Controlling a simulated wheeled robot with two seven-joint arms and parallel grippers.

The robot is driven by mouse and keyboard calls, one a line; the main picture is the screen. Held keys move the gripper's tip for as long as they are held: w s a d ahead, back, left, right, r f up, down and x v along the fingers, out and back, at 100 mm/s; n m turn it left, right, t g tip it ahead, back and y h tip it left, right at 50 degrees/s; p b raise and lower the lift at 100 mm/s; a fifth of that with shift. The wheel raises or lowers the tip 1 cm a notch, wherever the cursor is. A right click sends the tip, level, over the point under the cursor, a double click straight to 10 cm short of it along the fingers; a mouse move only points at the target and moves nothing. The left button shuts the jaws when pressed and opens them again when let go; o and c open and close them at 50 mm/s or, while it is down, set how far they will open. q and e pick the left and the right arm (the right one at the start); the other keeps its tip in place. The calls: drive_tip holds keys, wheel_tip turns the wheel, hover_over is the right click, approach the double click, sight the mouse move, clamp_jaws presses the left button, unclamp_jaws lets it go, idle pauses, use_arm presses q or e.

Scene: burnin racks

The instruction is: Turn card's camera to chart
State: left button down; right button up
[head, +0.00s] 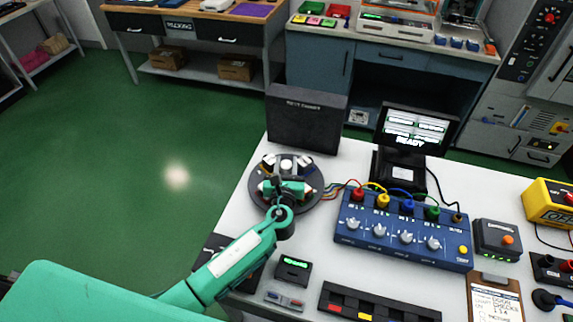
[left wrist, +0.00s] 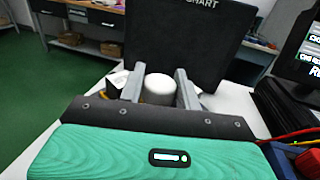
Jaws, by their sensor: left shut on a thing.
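The dark test chart panel (head: 307,118) stands upright at the back left of the white bench; its lettered face also fills the top of the left wrist view (left wrist: 200,45). A round dark turntable (head: 257,194) lies in front of it with small parts on top. My left gripper (head: 286,174) is over the turntable, shut on a white round knob (left wrist: 159,90) that stands between its two fingers in the left wrist view. The card and its camera are largely hidden by my gripper, so I cannot tell which way the camera faces. My right gripper is not in view.
Coloured wires run from the turntable to a blue box (head: 404,232) with knobs. A black monitor (head: 415,130) reading READY stands behind it. A small display box (head: 293,270), a dark tray (head: 378,303) and a clipboard (head: 496,297) lie near the front.

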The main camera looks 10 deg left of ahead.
use_arm(q)
drive_tip(key=shift+n+g+y, duration=0.4)
drive_tip(key=shift+n+y, duration=0.6)
drive_tip(key=shift+y, duration=0.5)
drive_tip(key=shift+n+g+y+b, duration=0.7)
drive_tip(key=shift+n+g+y, duration=0.6)
drive_tip(key=shift+y, duration=0.8)
drive_tip(key=shift+n, duration=0.4)
drive_tip(key=shift+n+g+y, duration=0.4)
drive_tip(key=shift+y, duration=0.3)
drive_tip(key=c, duration=1)
unclamp_jaws()
